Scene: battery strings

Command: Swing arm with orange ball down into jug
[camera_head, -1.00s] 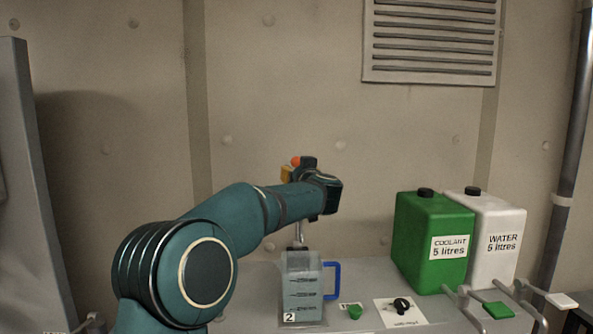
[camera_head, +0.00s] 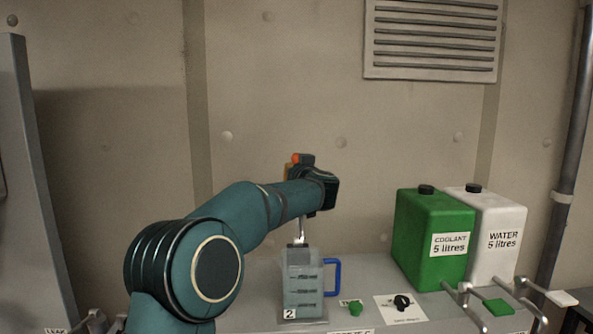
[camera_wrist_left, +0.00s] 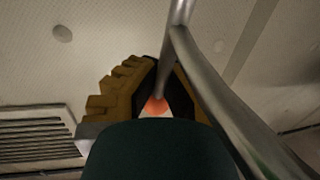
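The orange ball (camera_head: 295,158) shows in the head view at the far side of my left wrist, above the jug. In the left wrist view the ball (camera_wrist_left: 157,106) sits at the end of a metal rod (camera_wrist_left: 167,60), between the fingers of my left gripper (camera_wrist_left: 160,85). One finger is yellow-brown and ridged; a dark part of my gripper covers the lower middle. I cannot tell whether the fingers press on the ball. The clear jug (camera_head: 302,285) with a blue handle and a "2" label stands upright on the bench, below my wrist. A metal tube (camera_head: 301,230) shows above it.
A green coolant container (camera_head: 420,262) and a white water container (camera_head: 497,215) stand on the right of the bench (camera_head: 255,290). A black knob (camera_head: 402,302), a green knob (camera_head: 354,307) and metal levers with green (camera_head: 498,307) and white ends are in front. A grey panel (camera_head: 35,190) stands at left.

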